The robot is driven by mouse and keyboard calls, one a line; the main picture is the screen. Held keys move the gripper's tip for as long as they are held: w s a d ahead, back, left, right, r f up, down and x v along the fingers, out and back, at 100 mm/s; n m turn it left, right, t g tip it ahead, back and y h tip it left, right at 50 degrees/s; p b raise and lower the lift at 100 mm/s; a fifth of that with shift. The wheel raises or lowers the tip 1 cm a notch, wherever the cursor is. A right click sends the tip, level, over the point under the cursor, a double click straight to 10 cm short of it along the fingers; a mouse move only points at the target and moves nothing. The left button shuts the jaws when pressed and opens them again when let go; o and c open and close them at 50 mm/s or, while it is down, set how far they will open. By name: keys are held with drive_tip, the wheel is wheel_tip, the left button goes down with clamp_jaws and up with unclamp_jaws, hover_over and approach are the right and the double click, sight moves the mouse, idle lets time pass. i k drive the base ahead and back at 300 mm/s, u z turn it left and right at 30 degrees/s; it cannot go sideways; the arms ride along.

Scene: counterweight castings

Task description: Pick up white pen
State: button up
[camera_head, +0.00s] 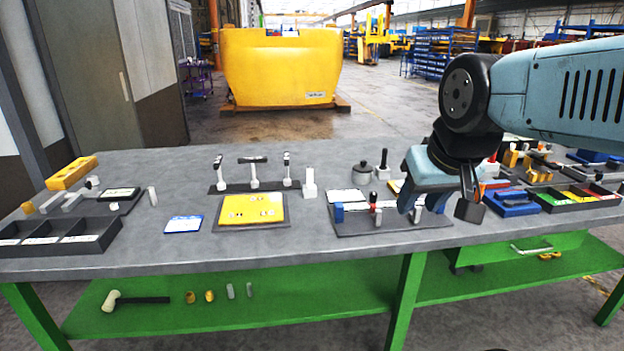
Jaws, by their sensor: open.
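I cannot make out a white pen for certain in this view. A small upright white piece (152,196) stands at the left of the grey bench top, and a taller white upright piece (310,184) stands near the middle; neither is clearly a pen. My gripper (439,207) hangs over the right-hand part of the bench with its jaws apart and nothing seen between them. It hides part of the bench behind it. A dark mat (385,222) with small blue, red and white pieces lies just left of and below my gripper.
A yellow plate (251,209) lies mid-bench, with a blue-and-white card (184,224) to its left. A divided black tray (58,238) sits at the left end. A tray with coloured compartments (578,195) and a blue tool (511,203) are at right.

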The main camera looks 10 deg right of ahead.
sight(309, 185)
drive_tip(key=z, duration=0.1)
drive_tip(key=i, duration=1)
drive_tip(key=u, duration=0.1)
